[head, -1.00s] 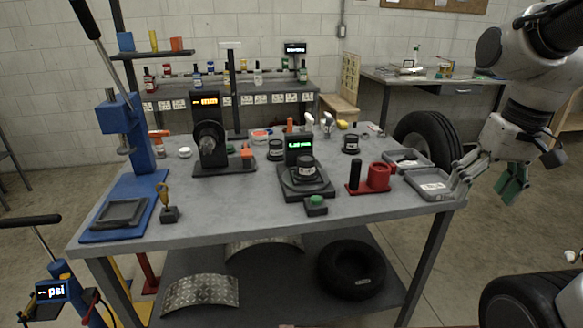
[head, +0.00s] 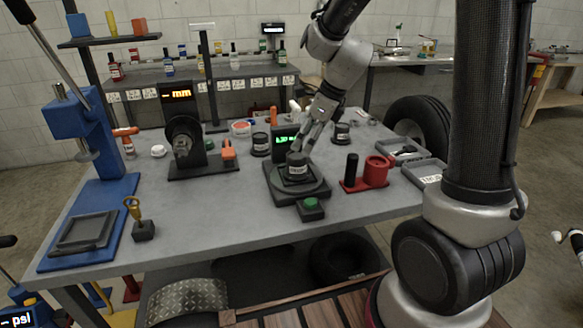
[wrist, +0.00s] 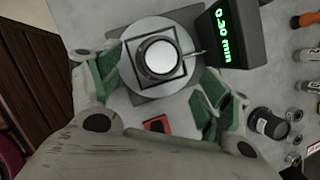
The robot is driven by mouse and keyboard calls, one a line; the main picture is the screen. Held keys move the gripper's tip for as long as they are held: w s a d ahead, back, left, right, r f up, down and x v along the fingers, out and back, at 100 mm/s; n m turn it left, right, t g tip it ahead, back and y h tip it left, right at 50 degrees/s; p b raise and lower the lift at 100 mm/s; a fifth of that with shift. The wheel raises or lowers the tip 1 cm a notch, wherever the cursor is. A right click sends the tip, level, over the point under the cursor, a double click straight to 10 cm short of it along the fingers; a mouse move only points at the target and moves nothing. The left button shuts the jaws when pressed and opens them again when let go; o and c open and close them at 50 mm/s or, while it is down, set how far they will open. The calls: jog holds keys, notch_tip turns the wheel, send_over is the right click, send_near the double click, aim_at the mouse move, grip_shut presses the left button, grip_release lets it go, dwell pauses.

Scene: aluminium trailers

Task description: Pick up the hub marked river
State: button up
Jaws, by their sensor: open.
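A dark hub with a pale label (head: 297,168) sits on the round plate of a black gauge stand (head: 272,185); I cannot read its label. From above, in the wrist view, it shows a pale round top (wrist: 160,56). My gripper (head: 307,143) is just above this hub. In the wrist view its green-padded fingers (wrist: 157,88) are spread wide, one on each side of the hub, with nothing held. Two similar dark hubs stand on the table, one left of the gauge (head: 260,146) and one behind it (head: 342,133). I cannot read which is marked river.
A lit display (wrist: 224,35) reading 0.30 mm and a thin probe stand close beside the hub. A green button box (head: 310,208) is in front of the gauge. A red holder (head: 376,172) and grey trays (head: 425,172) are to the right.

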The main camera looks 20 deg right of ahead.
aim_at(298, 156)
jog(key=x, duration=0.7)
jog(key=shift+w+f, duration=0.15)
jog(key=shift+f, duration=0.2)
jog(key=shift+c, duration=0.2)
jog(key=shift+r, duration=0.1)
grip_shut()
